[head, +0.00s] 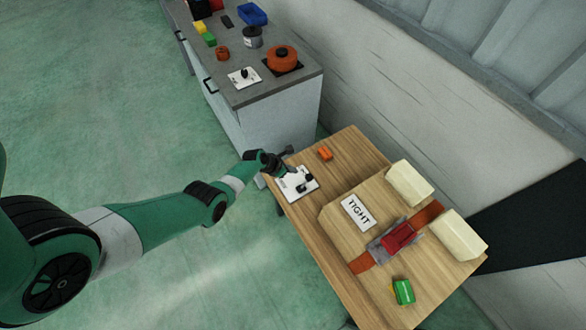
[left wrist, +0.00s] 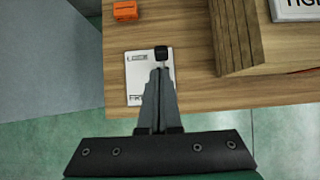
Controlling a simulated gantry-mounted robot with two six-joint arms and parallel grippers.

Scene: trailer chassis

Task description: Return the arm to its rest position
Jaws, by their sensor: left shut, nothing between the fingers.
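My left arm (head: 215,195) reaches in from the left over the floor to the wooden table's left corner. My left gripper (head: 290,172) is shut and empty, over or beside a white plate (head: 302,195) with a black-knobbed switch (head: 306,182). In the left wrist view the closed fingertips (left wrist: 160,72) point at the black knob (left wrist: 161,52) on the white plate (left wrist: 136,72). I cannot tell whether they touch it. The fingers cover part of the plate. My right gripper is not in view.
The wooden table (head: 340,300) holds an orange block (head: 325,153), a "TIGHT" sign (head: 357,211), a red buckle on an orange strap (head: 398,238), cream blocks (head: 409,184) and a green block (head: 403,291). A grey counter (head: 225,75) stands behind. Open floor (head: 90,100) lies left.

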